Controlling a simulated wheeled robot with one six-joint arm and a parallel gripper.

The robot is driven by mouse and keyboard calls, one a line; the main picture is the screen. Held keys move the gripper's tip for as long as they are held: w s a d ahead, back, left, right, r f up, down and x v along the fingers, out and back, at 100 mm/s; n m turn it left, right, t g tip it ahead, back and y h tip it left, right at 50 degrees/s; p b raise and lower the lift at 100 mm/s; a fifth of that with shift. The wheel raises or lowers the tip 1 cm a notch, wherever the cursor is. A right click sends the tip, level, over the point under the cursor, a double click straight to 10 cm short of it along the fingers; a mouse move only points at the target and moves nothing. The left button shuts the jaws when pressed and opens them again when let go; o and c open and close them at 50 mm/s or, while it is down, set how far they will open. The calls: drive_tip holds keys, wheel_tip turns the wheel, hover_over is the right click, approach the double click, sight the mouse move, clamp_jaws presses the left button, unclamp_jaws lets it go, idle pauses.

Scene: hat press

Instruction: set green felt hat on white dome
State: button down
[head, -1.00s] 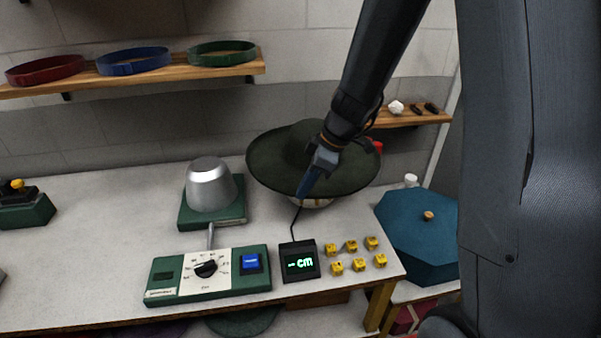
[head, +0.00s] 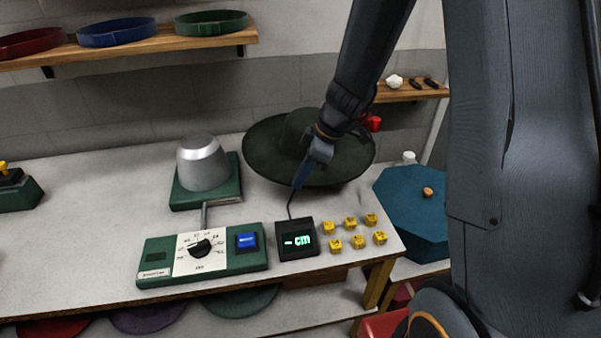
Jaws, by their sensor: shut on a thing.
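The green felt hat (head: 265,150) is dark green with a wide brim and sits level at the right part of the bench. My gripper (head: 299,182) reaches down across the hat's right side and is shut on it near the front brim. The exact contact of the fingers is hard to see. The white dome is not visible now; the hat's brim covers the spot where a pale base showed earlier. I cannot tell whether the hat touches it.
A silver metal form (head: 203,165) on a green base stands left of the hat. A control box (head: 205,252), a small display (head: 297,240) and several yellow cubes (head: 350,222) lie in front. A teal octagonal box (head: 415,210) stands at right. The bench's left middle is clear.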

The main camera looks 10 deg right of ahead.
drive_tip(key=shift+f+b, duration=0.6)
drive_tip(key=shift+f, duration=0.7)
wheel_tip(320, 180, down, 5)
drive_tip(key=b, duration=0.6)
drive_tip(key=shift+b, duration=0.35)
drive_tip(key=shift+f+b, duration=0.85)
drive_tip(key=shift+b, duration=0.4)
drive_tip(key=c, duration=1.8)
unclamp_jaws()
drive_tip(key=shift+o, duration=0.2)
